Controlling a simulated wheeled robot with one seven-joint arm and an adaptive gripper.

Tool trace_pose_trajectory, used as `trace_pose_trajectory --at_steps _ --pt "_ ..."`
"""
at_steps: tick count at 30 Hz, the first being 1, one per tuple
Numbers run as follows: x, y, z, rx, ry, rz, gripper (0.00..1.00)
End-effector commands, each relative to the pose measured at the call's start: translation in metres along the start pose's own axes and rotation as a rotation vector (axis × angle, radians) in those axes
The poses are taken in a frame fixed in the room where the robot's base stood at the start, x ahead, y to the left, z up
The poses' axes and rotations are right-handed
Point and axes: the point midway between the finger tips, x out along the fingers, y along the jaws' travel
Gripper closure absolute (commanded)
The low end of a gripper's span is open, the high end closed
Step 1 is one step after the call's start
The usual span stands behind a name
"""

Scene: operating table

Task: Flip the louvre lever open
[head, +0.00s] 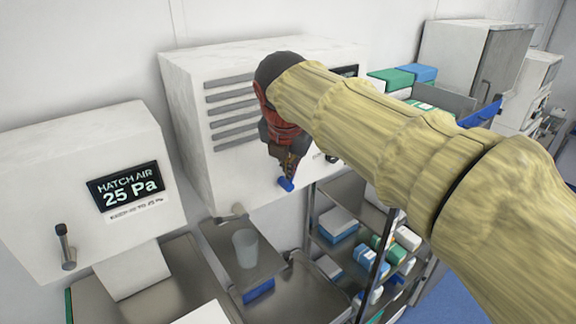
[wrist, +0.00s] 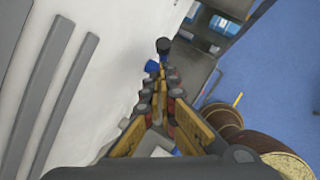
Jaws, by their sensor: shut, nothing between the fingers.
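The white louvre cabinet (head: 185,100) has grey slats (head: 232,112) on its front. My gripper (head: 290,168) points down in front of this cabinet, right of the slats. It is shut with nothing held. A small blue piece (head: 286,184) shows at the fingertips and may be the lever's end. In the wrist view my gripper (wrist: 163,82) has its fingers together, beside the cabinet's white face (wrist: 110,75). The blue piece (wrist: 152,67) is just left of the fingertips, and a black knob (wrist: 163,45) is beyond them. I cannot tell whether they touch. My arm hides part of the cabinet front.
A white unit (head: 50,180) with a "HATCH AIR 25 Pa" display (head: 126,188) and a dark-gripped lever (head: 65,245) stands left. A clear cup (head: 245,247) is on a metal tray below the cabinet. A shelf rack (head: 345,256) with boxes stands right of it.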

Motion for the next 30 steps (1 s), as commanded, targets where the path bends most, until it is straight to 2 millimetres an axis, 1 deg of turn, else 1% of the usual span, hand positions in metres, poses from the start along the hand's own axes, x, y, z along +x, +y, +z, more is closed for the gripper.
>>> trace_pose_trajectory --at_steps 2,6,9,20,30 --pt "0.001 -0.001 0.003 0.001 0.001 -0.001 1.0" --pt "0.007 -0.006 0.016 0.001 0.002 -0.003 1.0" --pt "0.009 -0.008 0.019 0.0 -0.001 0.0 1.0" --pt "0.009 -0.007 0.019 -0.001 -0.005 0.002 1.0" --pt "0.007 -0.001 0.007 -0.002 -0.003 0.002 1.0"
